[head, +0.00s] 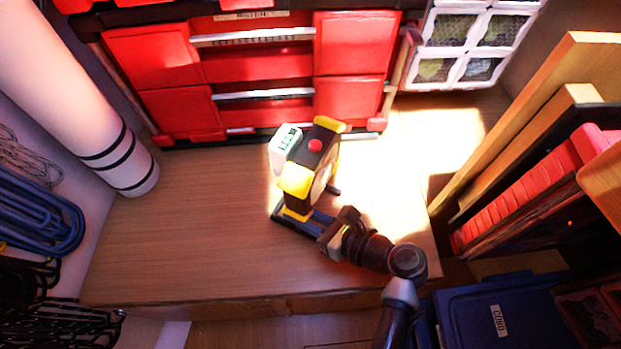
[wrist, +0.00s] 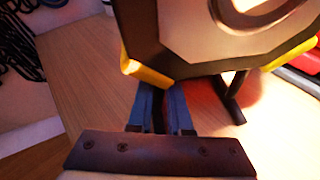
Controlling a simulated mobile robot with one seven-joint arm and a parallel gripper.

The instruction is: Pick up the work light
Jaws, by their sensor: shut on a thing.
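The work light (head: 323,150) is a black and yellow lamp with a red button on top, upright on the wooden surface in the head view. In the wrist view its dark body (wrist: 185,35) with yellow corners fills the top, and a dark stand leg (wrist: 232,95) shows at the right. My gripper (head: 297,214) reaches in low from the lower right, at the light's base. Its blue fingers (wrist: 160,98) are close together and run under the light's body. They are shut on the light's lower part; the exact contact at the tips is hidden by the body.
A white box with a green marking (head: 284,146) stands close behind the light. Red drawers (head: 265,65) stand at the back. A white roll (head: 75,90) leans at the left. Boards (head: 540,110) and a red case (head: 520,200) stand at the right. The wooden surface's left part is clear.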

